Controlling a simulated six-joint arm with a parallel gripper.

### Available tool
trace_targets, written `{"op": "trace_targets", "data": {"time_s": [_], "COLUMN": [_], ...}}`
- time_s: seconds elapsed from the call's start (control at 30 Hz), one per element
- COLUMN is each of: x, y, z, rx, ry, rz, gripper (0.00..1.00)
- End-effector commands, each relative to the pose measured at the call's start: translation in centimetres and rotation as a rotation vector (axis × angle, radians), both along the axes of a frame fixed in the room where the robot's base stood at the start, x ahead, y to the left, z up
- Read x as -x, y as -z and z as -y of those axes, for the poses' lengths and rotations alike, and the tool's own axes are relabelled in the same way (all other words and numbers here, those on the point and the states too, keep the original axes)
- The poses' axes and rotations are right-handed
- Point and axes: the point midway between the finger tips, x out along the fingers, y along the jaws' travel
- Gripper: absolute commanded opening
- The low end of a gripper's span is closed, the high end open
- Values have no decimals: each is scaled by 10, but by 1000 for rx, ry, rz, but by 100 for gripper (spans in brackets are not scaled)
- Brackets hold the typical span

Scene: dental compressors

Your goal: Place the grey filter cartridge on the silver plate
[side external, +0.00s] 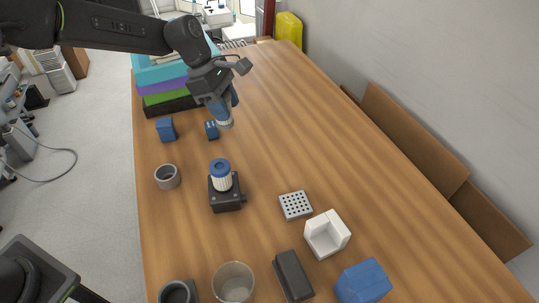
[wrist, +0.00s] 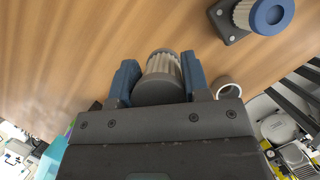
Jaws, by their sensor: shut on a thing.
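The grey filter cartridge, with pleated sides and grey end caps, sits between the blue fingers of my gripper (wrist: 157,82). In the wrist view its pleats (wrist: 164,65) show between the fingers. In the side view, my gripper (side external: 222,108) holds the cartridge (side external: 226,123) above the far left part of the table, mostly covered by the fingers. The silver plate (side external: 295,205), a small square with rows of holes, lies right of the table's middle, bare and nearer the side camera than my gripper. The plate does not show in the wrist view.
A blue-capped filter (side external: 221,169) stands on a black base (side external: 226,197) between my gripper and the near end. A grey cup (side external: 167,177), white corner block (side external: 327,234), clear glass (side external: 233,283) and blue box (side external: 364,282) stand around. Stacked coloured boxes (side external: 165,99) lie behind.

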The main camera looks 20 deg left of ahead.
Motion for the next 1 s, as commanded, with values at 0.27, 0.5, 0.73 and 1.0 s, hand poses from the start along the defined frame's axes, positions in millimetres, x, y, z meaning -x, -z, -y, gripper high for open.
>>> {"op": "trace_targets", "data": {"time_s": [0.27,0.5,0.73,1.0], "x": [44,60,70,78], "y": [-13,-4,27,52], "z": [81,117,166,207], "rx": [1,1,1,2], "ry": [103,129,128,124], "rz": [3,0,-1,1], "gripper": [17,17,17,17]}}
